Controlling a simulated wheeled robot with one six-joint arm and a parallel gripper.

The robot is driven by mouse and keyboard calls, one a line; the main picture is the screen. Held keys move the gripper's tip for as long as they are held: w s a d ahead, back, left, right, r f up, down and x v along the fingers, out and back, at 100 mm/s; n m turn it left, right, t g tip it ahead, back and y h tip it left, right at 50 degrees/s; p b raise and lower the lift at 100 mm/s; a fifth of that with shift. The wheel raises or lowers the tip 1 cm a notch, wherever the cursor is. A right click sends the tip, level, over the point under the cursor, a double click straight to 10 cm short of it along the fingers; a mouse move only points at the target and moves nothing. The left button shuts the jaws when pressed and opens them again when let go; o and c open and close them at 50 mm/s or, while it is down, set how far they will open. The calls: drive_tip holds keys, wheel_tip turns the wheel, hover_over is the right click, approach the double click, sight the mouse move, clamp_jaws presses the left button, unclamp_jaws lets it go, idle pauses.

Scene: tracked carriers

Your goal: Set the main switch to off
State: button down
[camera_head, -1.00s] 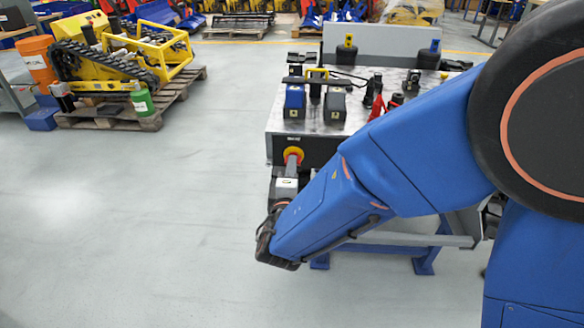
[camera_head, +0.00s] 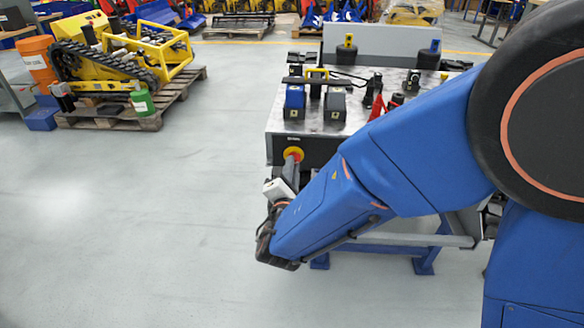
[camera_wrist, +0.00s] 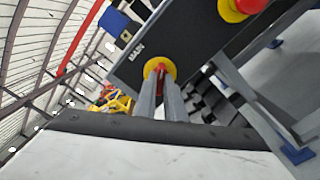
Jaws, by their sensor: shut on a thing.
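The main switch is a red knob on a yellow disc (camera_head: 293,152) on the dark front panel of the workbench. In the wrist view the yellow disc (camera_wrist: 171,67) is close ahead, beside a small white label. My gripper (camera_head: 292,165) reaches the knob from the front. In the wrist view my gripper (camera_wrist: 161,80) has its two grey fingers on either side of the red knob and is shut on it. The fingers hide part of the knob. My gripper is rolled to a tilt against the panel.
A second red and yellow knob (camera_wrist: 240,7) is on the panel at the wrist view's upper right. The bench top (camera_head: 308,128) carries blue and black battery-like blocks and red-handled tools. A pallet (camera_head: 150,120) with a yellow tracked machine stands at left. The floor between is clear.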

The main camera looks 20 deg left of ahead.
drive_tip(key=n, duration=1)
drive_tip(key=shift+f+n, duration=0.1)
drive_tip(key=shift+n, duration=0.5)
drive_tip(key=c, duration=1.8)
unclamp_jaws()
drive_tip(key=shift+c, duration=0.2)
drive_tip(key=v, duration=1.7)
drive_tip(key=shift+s, duration=0.25)
